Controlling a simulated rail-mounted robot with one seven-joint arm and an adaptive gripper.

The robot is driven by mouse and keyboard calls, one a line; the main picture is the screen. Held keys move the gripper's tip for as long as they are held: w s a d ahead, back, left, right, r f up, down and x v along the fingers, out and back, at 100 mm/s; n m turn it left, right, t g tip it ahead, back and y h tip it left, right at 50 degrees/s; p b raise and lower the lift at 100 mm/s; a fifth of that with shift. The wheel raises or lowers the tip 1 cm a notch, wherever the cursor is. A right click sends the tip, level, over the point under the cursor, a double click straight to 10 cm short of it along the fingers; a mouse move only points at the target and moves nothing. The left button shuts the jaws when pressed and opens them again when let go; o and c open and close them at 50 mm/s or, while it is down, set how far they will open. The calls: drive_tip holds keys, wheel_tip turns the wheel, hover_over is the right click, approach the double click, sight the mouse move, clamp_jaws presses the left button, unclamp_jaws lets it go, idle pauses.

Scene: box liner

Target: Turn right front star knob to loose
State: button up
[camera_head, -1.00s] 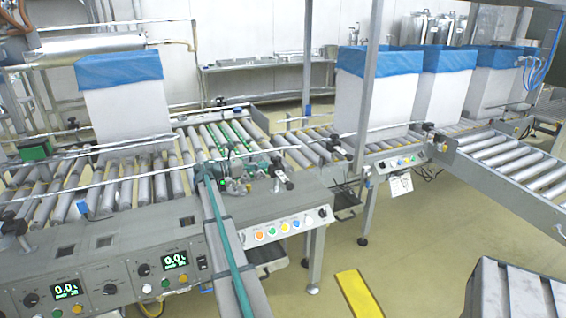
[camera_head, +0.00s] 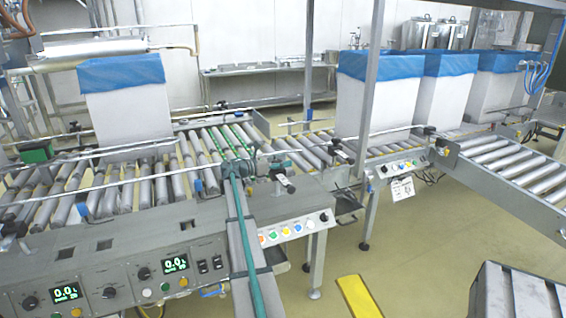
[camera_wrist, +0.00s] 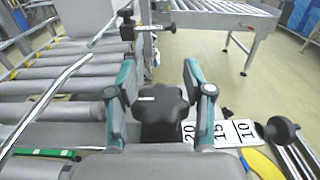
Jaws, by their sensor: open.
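A black star knob (camera_wrist: 161,108) stands upright in the middle of the wrist view. My gripper (camera_wrist: 160,88) is open, with one teal-and-grey finger to the left of this knob and one to its right. Gaps show between the fingers and the knob, so it is not gripped. In the head view my gripper (camera_head: 236,165) is small, at the front edge of the roller conveyor, and hides the knob between its fingers.
A scale plate (camera_wrist: 222,132) reading 20, 15, 10 lies right of the star knob. A guide rail (camera_wrist: 62,85) runs at left above the rollers. A blue-lined box (camera_head: 126,105) stands on the left rollers; more lined boxes (camera_head: 375,105) stand to the right.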

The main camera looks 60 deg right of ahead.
drive_tip(key=c, duration=1)
